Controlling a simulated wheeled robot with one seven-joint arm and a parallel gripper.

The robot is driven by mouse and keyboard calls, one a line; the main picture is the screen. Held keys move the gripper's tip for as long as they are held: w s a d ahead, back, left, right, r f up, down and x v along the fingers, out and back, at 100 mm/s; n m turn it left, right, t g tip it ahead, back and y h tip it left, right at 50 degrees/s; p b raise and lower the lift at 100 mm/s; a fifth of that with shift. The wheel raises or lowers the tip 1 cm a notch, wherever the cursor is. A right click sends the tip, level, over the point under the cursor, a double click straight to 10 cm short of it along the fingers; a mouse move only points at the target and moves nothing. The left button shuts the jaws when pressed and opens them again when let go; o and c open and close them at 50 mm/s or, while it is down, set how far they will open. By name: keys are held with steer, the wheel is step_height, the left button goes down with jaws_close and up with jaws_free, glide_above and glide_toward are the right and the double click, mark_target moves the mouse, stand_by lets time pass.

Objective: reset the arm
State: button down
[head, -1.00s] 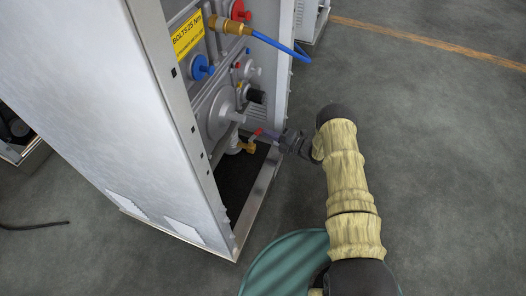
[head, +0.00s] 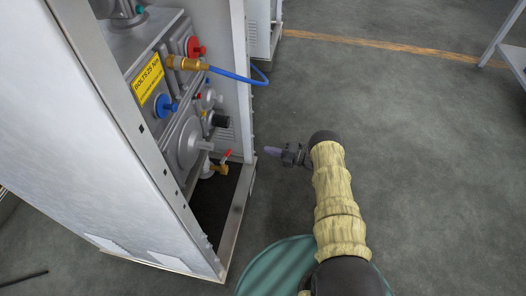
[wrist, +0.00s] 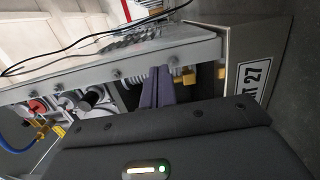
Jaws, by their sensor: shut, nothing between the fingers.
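My gripper (head: 271,151) is in the middle of the head view, at the end of my yellow-sleeved arm. It points left toward the open dispenser frame (head: 108,140), just outside its right edge and apart from it. Its fingers are shut and empty. In the wrist view the purple-grey fingers (wrist: 159,86) are together, in front of the frame's metal edge. The valve with a red handle (head: 228,154) and brass body sits low inside the frame, left of my gripper with a gap between them.
Inside the frame are a blue knob (head: 165,105), a red knob (head: 195,47) and a brass fitting with a blue hose (head: 236,76). A metal rack (head: 507,50) stands at the far right. The grey floor (head: 420,150) right of my arm is clear.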

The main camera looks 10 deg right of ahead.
steer(key=shift+s+d, duration=0.15)
stand_by(0.3)
steer(key=w+d+r+m+t+h+p, duration=0.25)
steer(key=w+r+m+h, duration=0.3)
steer(key=r, duration=0.55)
steer(key=w+d+r+m+t+h+p, duration=0.2)
steer(key=w+r+m+h+p, duration=0.3)
steer(key=r, duration=0.7)
steer(key=s+d+r+m+g+h+p, duration=0.1)
steer(key=s+r+m+g+h+p, duration=0.15)
steer(key=s+r+m, duration=0.55)
steer(key=s+d+r+m+g+h+p, duration=0.1)
steer(key=s+r+m+h+p, duration=0.15)
steer(key=s+r+m, duration=0.6)
steer(key=s+a+r+m+g+p, duration=0.15)
steer(key=s+r, duration=0.25)
steer(key=s, duration=0.4)
steer(key=s+a+r+m+g+p, duration=0.1)
steer(key=s+r+g+p, duration=0.15)
steer(key=s, duration=0.55)
steer(key=s+a+r+m+g+p, duration=0.15)
steer(key=s+r, duration=0.25)
steer(key=s, duration=0.4)
step_height(320, 180, up, 37)
steer(key=p, duration=3.6)
steer(key=shift+w+h, duration=0.3)
steer(key=shift+h, duration=0.15)
